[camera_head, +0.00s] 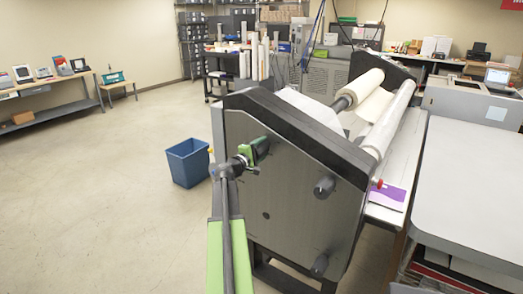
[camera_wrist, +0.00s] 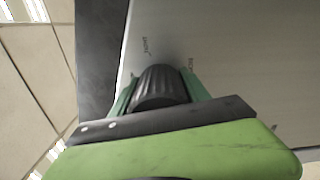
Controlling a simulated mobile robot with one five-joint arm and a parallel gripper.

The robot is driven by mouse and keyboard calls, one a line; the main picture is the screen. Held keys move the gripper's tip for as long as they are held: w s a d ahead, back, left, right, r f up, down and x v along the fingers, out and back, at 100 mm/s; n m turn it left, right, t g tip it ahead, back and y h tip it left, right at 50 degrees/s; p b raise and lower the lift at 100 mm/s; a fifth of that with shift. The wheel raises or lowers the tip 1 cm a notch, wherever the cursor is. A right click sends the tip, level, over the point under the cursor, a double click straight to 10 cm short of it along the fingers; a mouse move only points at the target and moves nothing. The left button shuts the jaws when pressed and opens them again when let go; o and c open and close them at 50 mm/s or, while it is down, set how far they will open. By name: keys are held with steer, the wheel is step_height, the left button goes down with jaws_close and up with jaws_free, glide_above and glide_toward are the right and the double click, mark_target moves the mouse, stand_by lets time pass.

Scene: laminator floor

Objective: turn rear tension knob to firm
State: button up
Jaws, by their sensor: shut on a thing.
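The laminator's grey side panel (camera_head: 290,195) faces me in the head view. My gripper (camera_head: 260,149) is against the panel's upper left part, and its fingers hide the knob there. In the wrist view, my gripper (camera_wrist: 161,88) has green fingers on both sides of a black ribbed rear tension knob (camera_wrist: 160,84) and is shut on it. Small printed marks stand on the panel beyond the knob, one to its upper left and one to its right; I cannot read them surely. No pointer line on the knob is clear.
Two other dark knobs, an upper one (camera_head: 325,187) and a lower one (camera_head: 320,265), stick out of the same panel to the right. A blue bin (camera_head: 188,163) stands on the floor at left. A grey-topped table (camera_head: 470,200) is at right. The left floor is open.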

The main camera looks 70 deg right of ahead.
steer(key=shift+w+r, duration=0.1)
steer(key=shift+w, duration=0.05)
steer(key=o, duration=1.3)
steer(key=shift+o, duration=0.2)
steer(key=v, duration=1.7)
steer(key=shift+a, duration=0.25)
